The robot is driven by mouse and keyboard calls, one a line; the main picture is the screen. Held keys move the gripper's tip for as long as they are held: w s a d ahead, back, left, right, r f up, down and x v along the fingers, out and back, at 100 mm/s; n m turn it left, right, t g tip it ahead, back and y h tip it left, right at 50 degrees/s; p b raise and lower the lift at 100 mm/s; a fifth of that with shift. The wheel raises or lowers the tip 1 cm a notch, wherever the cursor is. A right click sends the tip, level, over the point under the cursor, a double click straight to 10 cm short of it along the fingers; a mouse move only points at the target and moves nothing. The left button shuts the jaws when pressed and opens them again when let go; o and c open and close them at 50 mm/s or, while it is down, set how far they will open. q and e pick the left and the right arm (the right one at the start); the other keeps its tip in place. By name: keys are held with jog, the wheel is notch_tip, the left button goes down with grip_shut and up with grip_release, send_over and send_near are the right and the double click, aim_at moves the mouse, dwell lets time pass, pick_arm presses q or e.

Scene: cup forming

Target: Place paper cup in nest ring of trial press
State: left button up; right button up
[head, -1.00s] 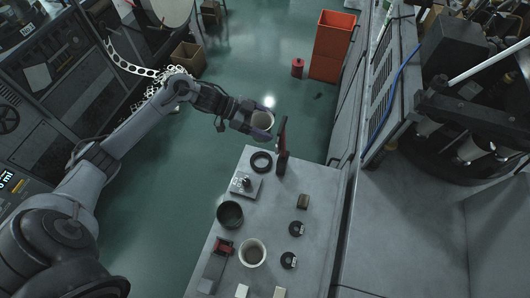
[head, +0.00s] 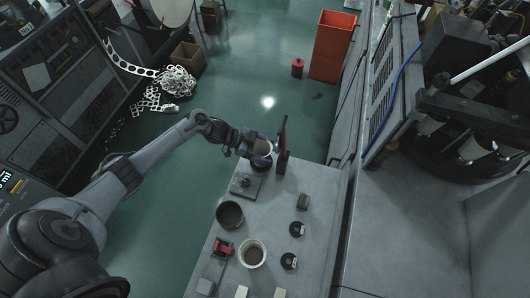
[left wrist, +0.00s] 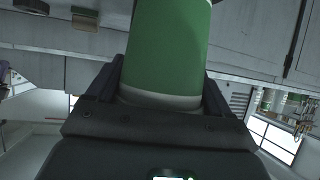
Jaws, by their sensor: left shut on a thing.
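The paper cup shows green with a pale band at one end in the left wrist view (left wrist: 165,50), between the two dark fingers. A thin dark-and-red upright piece (head: 283,138) stands just right of the cup. My right gripper is not in view.
Small dark discs sit along the right. An orange bin (head: 332,45) stands on the floor beyond.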

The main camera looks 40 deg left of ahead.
pick_arm(q)
jog(key=shift+f, duration=0.9)
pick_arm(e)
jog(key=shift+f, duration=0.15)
pick_arm(q)
jog(key=o, duration=0.9)
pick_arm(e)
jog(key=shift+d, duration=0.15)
pick_arm(q)
jog(key=v, duration=1.2)
